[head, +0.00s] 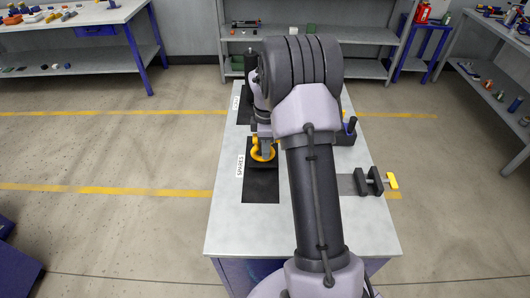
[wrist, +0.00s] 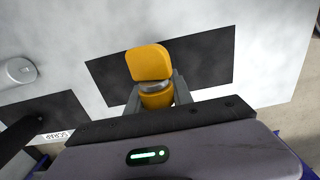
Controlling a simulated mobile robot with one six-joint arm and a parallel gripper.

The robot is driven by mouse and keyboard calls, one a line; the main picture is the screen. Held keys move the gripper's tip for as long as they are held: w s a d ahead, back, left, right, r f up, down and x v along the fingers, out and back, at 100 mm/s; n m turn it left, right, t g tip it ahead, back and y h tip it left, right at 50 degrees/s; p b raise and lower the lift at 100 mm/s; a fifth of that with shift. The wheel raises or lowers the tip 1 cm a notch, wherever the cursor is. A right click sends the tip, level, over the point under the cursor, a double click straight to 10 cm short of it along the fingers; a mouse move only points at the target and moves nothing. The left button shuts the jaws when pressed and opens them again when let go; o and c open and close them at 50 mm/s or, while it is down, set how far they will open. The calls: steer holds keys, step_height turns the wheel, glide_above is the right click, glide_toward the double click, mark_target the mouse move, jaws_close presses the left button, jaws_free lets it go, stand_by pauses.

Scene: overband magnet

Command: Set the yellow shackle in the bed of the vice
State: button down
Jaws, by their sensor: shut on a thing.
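The yellow shackle (head: 257,154) is at the near dark mat (head: 262,188) on the grey bench. In the wrist view the shackle (wrist: 150,62) is between the two fingers of my gripper (wrist: 155,93), which is shut on it. My gripper (head: 265,142) points down over the mat's far end. I cannot tell whether the shackle touches the mat. The vice (head: 375,187) stands at the bench's right side, its dark jaws apart and a yellow handle on its right. My arm hides the bench between shackle and vice.
A second dark mat (head: 244,108) with a white label lies farther back. A dark blue item (head: 347,130) stands at the bench's right edge, beyond the vice. Shelves (head: 310,40) stand behind the bench. The bench's near left corner is bare.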

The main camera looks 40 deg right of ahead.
steer(key=shift+r+p, duration=1.75)
steer(key=shift+r, duration=0.3)
steer(key=shift+f, duration=0.1)
